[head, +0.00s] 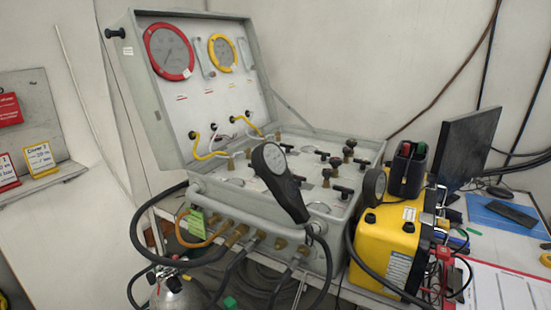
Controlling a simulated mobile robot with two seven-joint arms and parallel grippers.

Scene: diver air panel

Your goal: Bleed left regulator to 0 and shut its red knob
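The grey diver air panel (265,205) stands open on the table in the head view. Its raised lid holds a red-rimmed gauge (169,51) and a yellow-rimmed gauge (222,53); their readings are too small to tell. Several dark knobs and T-handles, such as a round knob (349,142), stand on the panel's deck. I cannot tell which part is the left regulator, and no knob shows clearly as red. A black gauge (275,160) on a dark stem stands up at the panel's front and hides part of the deck. Neither of my grippers is in view.
Hoses (205,222) run from the front fittings. A metal cylinder (180,294) stands below at the left. A yellow case (385,245) with cables sits close at the panel's right. A monitor (467,145) and keyboard (511,213) are further right. Signs (41,158) are at the left.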

